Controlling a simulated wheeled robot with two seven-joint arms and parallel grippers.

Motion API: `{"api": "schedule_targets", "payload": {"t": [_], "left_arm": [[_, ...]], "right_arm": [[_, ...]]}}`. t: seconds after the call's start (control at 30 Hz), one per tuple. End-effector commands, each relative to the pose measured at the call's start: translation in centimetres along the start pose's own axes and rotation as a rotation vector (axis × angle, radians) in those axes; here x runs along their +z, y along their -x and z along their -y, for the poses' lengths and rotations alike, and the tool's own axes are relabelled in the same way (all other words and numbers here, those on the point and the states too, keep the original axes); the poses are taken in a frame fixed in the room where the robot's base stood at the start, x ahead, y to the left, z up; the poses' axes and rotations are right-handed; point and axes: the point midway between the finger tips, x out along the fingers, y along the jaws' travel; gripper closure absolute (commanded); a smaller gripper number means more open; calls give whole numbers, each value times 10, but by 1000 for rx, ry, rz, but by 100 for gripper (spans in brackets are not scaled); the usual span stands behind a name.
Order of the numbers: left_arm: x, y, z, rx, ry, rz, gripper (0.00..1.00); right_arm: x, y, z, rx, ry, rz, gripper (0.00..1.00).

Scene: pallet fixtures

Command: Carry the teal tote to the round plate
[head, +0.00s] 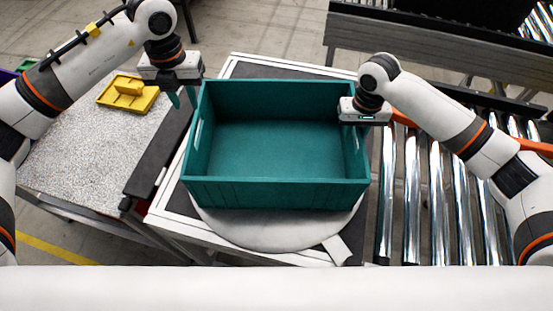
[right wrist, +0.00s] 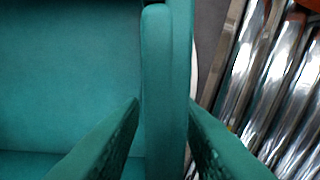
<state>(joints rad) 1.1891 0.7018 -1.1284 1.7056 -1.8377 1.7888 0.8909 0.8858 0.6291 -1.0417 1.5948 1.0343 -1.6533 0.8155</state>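The teal tote (head: 277,193) is upright and empty over the round plate (head: 275,232), whose front part shows below the tote's front wall. It looks to be resting there, but its underside is hidden. My left gripper (head: 183,99) is open at the tote's far left corner, its fingers pointing down just outside the left wall. My right gripper (head: 362,126) is at the right wall. In the right wrist view its fingers (right wrist: 164,103) stand on both sides of that wall, with narrow gaps, and look open.
The plate is on a pale-framed stand (head: 172,212). A speckled table (head: 85,152) with a yellow block-and-tray piece (head: 127,93) is at left. A roller conveyor (head: 437,198) runs close along the right. Another conveyor (head: 430,50) is at the back right.

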Motion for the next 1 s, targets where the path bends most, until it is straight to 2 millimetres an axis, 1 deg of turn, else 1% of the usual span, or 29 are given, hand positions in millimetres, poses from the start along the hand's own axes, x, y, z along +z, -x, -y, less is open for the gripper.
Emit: {"api": "schedule_targets", "payload": {"t": [0.17,0.4,0.5,0.6,0.73,1.0], "left_arm": [[0,2,0,0,-1,0,71],[0,2,0,0,-1,0,71],[0,2,0,0,-1,0,71],[0,2,0,0,-1,0,71],[0,1,0,0,-1,0,71],[0,1,0,0,-1,0,71]], "right_arm": [[1,21,0,2,0,3,71],[1,73,0,2,0,5,71],[1,92,0,1,1,4,71],[1,106,0,1,0,3,71],[1,116,0,1,1,0,71],[0,119,0,0,0,0,71]]}}
